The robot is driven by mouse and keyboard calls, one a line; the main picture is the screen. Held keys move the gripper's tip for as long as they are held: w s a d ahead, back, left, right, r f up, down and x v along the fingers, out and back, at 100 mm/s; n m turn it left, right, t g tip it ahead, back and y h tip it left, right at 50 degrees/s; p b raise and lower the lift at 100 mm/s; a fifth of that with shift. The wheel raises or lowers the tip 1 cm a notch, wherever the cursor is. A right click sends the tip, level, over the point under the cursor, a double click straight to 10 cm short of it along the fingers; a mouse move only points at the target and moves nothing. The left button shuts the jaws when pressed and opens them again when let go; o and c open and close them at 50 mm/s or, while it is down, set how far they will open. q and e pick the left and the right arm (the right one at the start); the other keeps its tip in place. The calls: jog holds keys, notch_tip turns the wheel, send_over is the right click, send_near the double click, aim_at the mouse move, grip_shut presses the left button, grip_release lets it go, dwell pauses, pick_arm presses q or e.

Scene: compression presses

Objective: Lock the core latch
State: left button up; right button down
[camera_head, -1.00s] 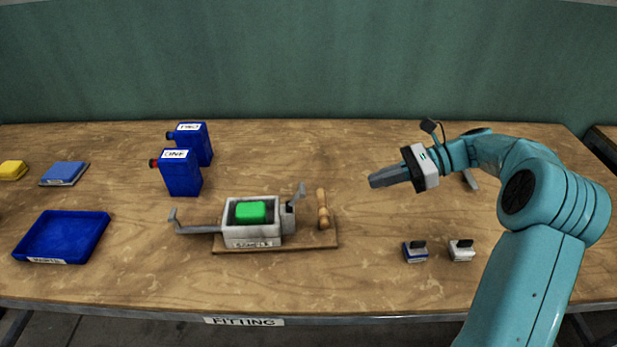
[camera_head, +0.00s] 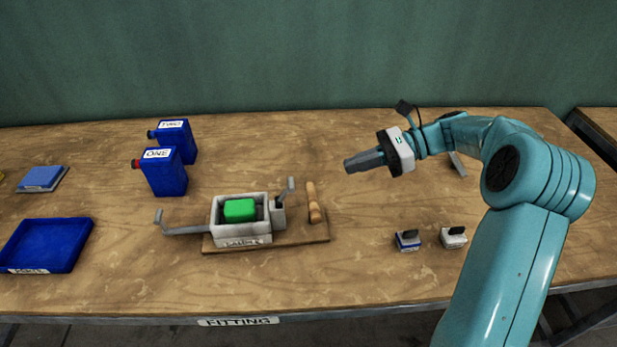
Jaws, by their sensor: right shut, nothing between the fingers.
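A grey box-shaped press (camera_head: 241,229) with a green block (camera_head: 239,210) inside sits on a wooden board (camera_head: 290,235) in the middle of the table. A grey lever (camera_head: 185,230) sticks out to its left, and an upright grey lever (camera_head: 290,188) stands at its right side. I cannot tell which part is the core latch. A wooden handle (camera_head: 313,203) lies on the board at the right. My right gripper (camera_head: 364,160) is shut and empty, held above the table, right of and behind the press, apart from it. My left gripper is not in view.
Two blue canisters (camera_head: 163,172) stand behind and left of the press. A blue tray (camera_head: 46,245) and a blue pad (camera_head: 42,178) lie at the left. Two small blocks, one blue (camera_head: 407,240) and one white (camera_head: 454,237), stand at the front right. The table's back middle is clear.

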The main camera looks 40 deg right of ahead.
send_near(285, 193)
jog(key=w+a, duration=0.2)
jog(key=a, duration=0.1)
jog(key=shift+r+p, duration=0.15)
jog(key=shift+p, duration=0.15)
jog(key=shift+w+a+f, duration=0.25)
jog(key=shift+w+a, duration=0.05)
jog(key=shift+a, duration=0.05)
jog(key=shift+r, duration=0.1)
